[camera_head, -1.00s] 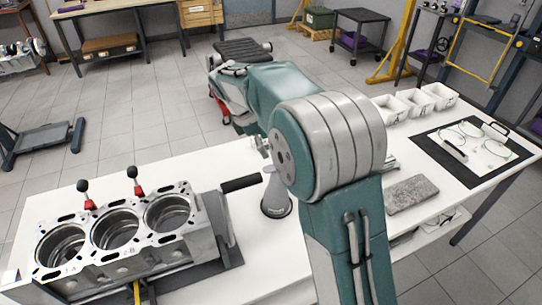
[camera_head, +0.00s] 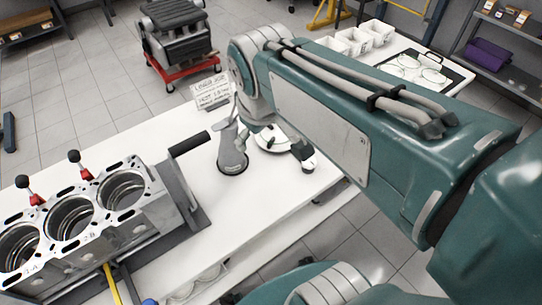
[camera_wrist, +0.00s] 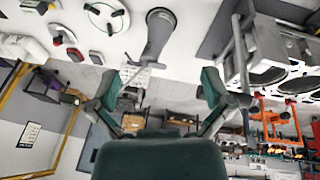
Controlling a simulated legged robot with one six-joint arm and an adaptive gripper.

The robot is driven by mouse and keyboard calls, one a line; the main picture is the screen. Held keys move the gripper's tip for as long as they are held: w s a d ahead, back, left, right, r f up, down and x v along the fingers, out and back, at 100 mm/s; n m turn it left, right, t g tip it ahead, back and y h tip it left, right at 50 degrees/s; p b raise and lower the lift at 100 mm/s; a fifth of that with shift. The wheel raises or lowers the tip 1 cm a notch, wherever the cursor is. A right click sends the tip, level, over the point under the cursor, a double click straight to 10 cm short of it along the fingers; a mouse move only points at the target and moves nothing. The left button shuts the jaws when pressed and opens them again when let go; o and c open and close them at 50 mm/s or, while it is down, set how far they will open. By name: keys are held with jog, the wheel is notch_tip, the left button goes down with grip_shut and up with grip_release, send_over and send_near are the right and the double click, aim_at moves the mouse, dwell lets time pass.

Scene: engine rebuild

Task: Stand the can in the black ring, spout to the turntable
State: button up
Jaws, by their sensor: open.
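The can (camera_head: 232,150) is a grey cone with a narrow top, standing upright on the white bench right of the engine block. Its foot has a dark rim; I cannot tell whether this is the black ring. In the wrist view the can (camera_wrist: 157,38) appears upside down, its thin spout reaching down towards the space between my fingers. The white round turntable (camera_head: 270,139) lies right of the can. My gripper (camera_wrist: 161,82) is open and empty, its fingers spread and apart from the can. In the head view my arm mostly hides the gripper.
The engine block (camera_head: 80,225) with red-based levers stands left, its black handle (camera_head: 190,143) reaching towards the can. A printed card (camera_head: 210,92) stands behind. White bins (camera_head: 355,40) and a black mat (camera_head: 440,72) are at the back right. Bench in front of the can is clear.

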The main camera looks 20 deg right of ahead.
jog(key=s+f+m+t, duration=0.1)
jog(key=s+f+m, duration=0.1)
jog(key=s+m, duration=0.2)
jog(key=shift+s+f+t+y, duration=0.2)
jog(key=shift+s+t+y, duration=0.2)
jog(key=shift+s, duration=0.95)
